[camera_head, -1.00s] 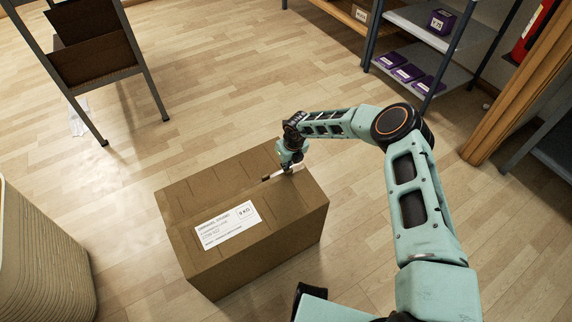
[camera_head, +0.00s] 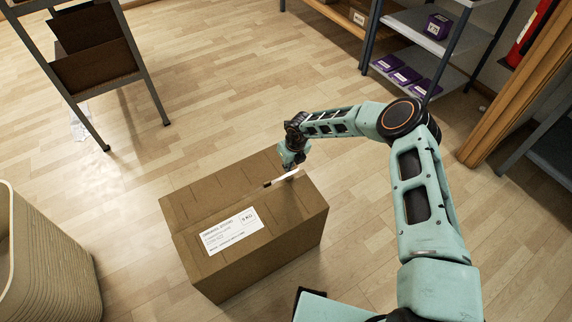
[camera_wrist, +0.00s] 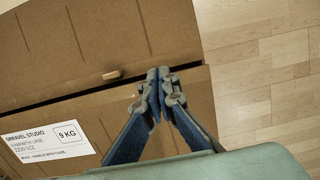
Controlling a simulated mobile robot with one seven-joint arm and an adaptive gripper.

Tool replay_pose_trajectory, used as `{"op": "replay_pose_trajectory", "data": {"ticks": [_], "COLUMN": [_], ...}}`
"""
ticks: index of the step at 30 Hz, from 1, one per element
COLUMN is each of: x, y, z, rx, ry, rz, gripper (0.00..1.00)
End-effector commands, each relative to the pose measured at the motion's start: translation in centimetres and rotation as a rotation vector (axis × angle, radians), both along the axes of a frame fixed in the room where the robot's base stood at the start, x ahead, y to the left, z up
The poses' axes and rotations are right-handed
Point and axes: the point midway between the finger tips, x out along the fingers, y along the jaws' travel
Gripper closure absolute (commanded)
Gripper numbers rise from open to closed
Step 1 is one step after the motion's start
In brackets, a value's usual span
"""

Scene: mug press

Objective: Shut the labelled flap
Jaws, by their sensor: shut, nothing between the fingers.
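A brown cardboard box (camera_head: 262,258) stands on the floor. Its labelled flap (camera_head: 275,215) is the near half of the top and looks flat or nearly so, with a white label (camera_head: 232,231) reading 9 KG. It also shows in the wrist view (camera_wrist: 110,115), with a narrow dark seam between it and the plain far flap (camera_wrist: 90,40). My gripper (camera_head: 287,165) is over the right end of the top. In the wrist view its fingertips (camera_wrist: 160,73) are together and empty, over the seam. I cannot tell whether they touch the cardboard.
A woven bin (camera_head: 45,265) stands at the left. A dark rack (camera_head: 100,70) is at the back left. Shelves (camera_head: 420,60) with purple boxes are at the back right, near a wooden frame (camera_head: 515,90). The floor around the box is clear.

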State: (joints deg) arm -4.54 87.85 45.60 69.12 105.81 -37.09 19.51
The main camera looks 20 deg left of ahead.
Motion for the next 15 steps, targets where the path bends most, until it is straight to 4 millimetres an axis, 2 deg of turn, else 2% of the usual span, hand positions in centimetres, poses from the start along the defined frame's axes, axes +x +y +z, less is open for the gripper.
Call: {"op": "replay_pose_trajectory", "data": {"ticks": [1, 6, 12, 15], "x": [0.9, 2.4, 3.5, 3.8], "y": [1.1, 2.9, 4.2, 4.4], "z": [1.4, 4.4, 6.8, 7.3], "rx": [0.007, 0.006, 0.005, 0.002], "ry": [-0.008, -0.006, -0.005, -0.005], "rz": [-0.001, -0.001, 0.001, 0.002], "gripper": [1.0, 1.0, 1.0, 1.0]}}
